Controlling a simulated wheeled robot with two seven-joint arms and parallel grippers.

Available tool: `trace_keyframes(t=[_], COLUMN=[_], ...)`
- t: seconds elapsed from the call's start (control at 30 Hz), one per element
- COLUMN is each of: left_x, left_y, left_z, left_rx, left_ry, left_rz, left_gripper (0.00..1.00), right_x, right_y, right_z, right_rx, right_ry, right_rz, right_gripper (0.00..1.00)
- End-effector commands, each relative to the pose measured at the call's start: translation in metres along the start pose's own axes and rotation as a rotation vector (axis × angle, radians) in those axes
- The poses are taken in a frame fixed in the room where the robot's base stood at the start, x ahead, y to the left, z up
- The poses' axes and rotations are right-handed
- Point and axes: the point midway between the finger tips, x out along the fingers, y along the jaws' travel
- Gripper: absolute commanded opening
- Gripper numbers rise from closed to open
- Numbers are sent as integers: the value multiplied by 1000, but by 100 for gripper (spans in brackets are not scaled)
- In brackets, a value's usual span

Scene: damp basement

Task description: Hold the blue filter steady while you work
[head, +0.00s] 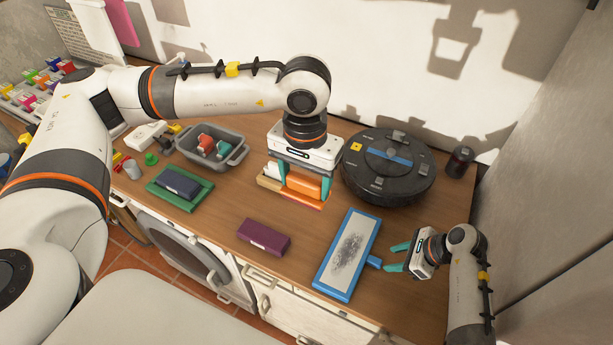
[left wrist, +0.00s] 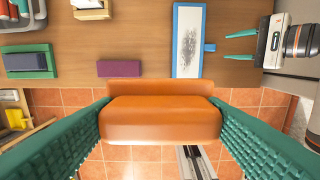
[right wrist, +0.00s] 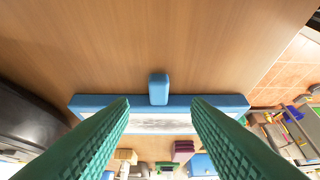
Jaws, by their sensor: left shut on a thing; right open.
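The blue filter (head: 368,222), a blue frame around a grey-smudged white panel, lies flat on the wooden table. Its blue tab (head: 375,262) points right, towards my right gripper (head: 396,257). That gripper is open and empty, its teal fingers just short of the tab. In the right wrist view the tab (right wrist: 159,90) shows between the open fingers, with the filter frame (right wrist: 88,101) behind. My left gripper (head: 304,181) is shut on an orange block-like thing (head: 303,186), behind and left of the filter. The left wrist view shows this orange thing (left wrist: 160,120) between both fingers.
A round black robot vacuum (head: 390,190) and a dark can (head: 459,163) stand behind the filter. A purple block (head: 263,237) lies to its left. Further left are a green tray (head: 203,197) with a navy block and a grey bin (head: 236,160). Table around the filter is bare.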

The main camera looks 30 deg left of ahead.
Motion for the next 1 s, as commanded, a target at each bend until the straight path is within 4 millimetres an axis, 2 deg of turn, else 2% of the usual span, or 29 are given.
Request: trace_keyframes(t=[0.1,0.4,0.87,1.0], left_x=[17,43,46,46], left_y=[0,0,0,0], left_z=[0,0,0,0], left_rx=[0,0,0,0], left_ry=[0,-1,0,0], left_rz=[0,0,0,0], left_gripper=[47,47,47,47], right_x=[24,55,61,61], right_y=[0,1,0,0], right_z=[2,2,-1,0], right_rx=[0,-2,0,0], right_ry=[3,-1,2,2], right_rz=[0,2,2,2], right_gripper=[44,44,44,21])
